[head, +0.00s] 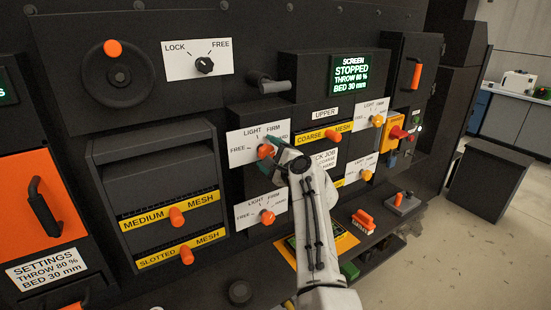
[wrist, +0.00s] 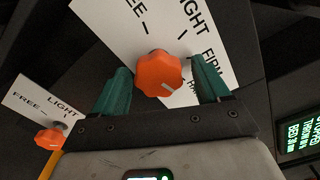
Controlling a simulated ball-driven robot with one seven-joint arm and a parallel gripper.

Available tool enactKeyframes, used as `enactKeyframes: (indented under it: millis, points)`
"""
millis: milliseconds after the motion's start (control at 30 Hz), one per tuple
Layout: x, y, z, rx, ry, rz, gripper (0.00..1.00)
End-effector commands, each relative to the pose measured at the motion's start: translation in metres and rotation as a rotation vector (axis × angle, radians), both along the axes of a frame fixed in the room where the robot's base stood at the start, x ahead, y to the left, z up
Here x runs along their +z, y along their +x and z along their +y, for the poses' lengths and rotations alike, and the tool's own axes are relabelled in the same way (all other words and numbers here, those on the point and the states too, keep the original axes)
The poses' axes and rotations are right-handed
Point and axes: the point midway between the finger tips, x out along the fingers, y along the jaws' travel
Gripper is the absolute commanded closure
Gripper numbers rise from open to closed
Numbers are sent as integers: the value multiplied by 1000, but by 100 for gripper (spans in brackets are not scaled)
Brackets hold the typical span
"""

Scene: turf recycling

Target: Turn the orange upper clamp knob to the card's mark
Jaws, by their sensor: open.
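The orange upper clamp knob (head: 264,151) sits on a white dial card (head: 245,138) marked FREE, LIGHT, FIRM and a partly hidden fourth mark. In the wrist view the knob (wrist: 157,74) is lobed, and its white pointer line points to the lower right, away from FREE and LIGHT. My gripper (head: 274,151) is at the knob. In the wrist view its two teal fingers (wrist: 160,80) are open, one on each side of the knob, with visible gaps. The job card (head: 325,160), reading COARSE and HARD, is partly hidden by my arm.
A lower orange knob (head: 267,217) with its own card sits below. Yellow knobs (head: 377,121) are to the right. A coarse mesh drawer handle (head: 331,135) sticks out nearby. The screen (head: 352,73) reads STOPPED. An orange brush (head: 363,220) lies on the ledge.

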Motion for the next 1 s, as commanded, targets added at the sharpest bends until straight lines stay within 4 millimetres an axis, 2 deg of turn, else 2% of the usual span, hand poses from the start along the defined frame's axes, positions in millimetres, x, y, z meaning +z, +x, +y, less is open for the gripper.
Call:
enactKeyframes:
  millis: [267, 800, 1000]
  points:
    - [-1, -19, -11, 0, -2, -1, 25]
    - [-3, -81, -48, -2, -1, 0, 25]
    - [-2, -91, -54, -2, 0, 1, 25]
